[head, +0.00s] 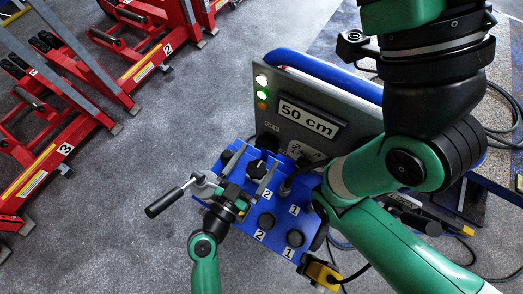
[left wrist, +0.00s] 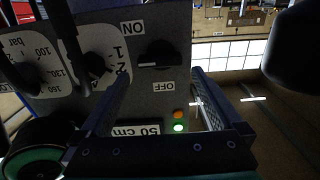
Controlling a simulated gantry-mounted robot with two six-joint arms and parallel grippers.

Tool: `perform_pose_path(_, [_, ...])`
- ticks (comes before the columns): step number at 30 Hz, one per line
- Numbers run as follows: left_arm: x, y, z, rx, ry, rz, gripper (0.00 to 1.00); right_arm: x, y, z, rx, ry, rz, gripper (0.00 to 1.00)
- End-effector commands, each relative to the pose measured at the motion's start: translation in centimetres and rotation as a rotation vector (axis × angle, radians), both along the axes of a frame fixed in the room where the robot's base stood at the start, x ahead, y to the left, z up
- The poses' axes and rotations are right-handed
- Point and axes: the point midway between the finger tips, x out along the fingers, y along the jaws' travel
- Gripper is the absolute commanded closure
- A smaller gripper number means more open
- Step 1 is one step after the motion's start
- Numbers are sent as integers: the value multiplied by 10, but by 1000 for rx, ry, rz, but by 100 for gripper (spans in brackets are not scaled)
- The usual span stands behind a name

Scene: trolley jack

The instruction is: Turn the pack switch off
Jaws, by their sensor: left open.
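The pack switch (left wrist: 157,54) is a black rotary knob on the grey panel, between an ON label and an OFF label, both upside down in the left wrist view. It also shows in the head view (head: 268,142), small and partly dark, under the "50 cm" display (head: 309,117). A small pale mark shows at the knob's lower edge; I cannot tell its exact setting. My left gripper (head: 252,167) is open and empty, its fingers pointing at the panel. In the left wrist view the fingers (left wrist: 158,88) stand either side of the switch's line, apart from the knob.
A blue console (head: 245,222) with several black knobs sits below the panel. A black-handled lever (head: 165,203) sticks out at its left. Green and orange lamps (head: 262,93) light the panel's upper left. Red jacks (head: 60,120) stand at left. My other arm covers the right side.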

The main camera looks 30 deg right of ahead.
Motion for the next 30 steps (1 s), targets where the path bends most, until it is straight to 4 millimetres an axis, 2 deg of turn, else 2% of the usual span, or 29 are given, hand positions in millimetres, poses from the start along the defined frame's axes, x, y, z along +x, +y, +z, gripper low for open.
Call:
perform_pose_path(1, [4,-8,-1,-1,-1,-4,0,0,0,-3,0,0,0,100])
perform_pose_path(6, [14,-23,-1,0,0,-1,0,0,0,-5,0,0,0,100])
perform_pose_path(14, [16,-25,0,-1,1,1,0,0,0,-5,0,0,0,100])
perform_pose_path(17, [16,-24,0,-1,1,1,14,0,0,-5,0,0,0,100])
perform_pose_path(27, [16,-24,0,-1,1,1,76,0,0,-5,0,0,0,100])
perform_pose_path(30, [16,-24,0,-1,2,1,76,0,0,-5,0,0,0,100])
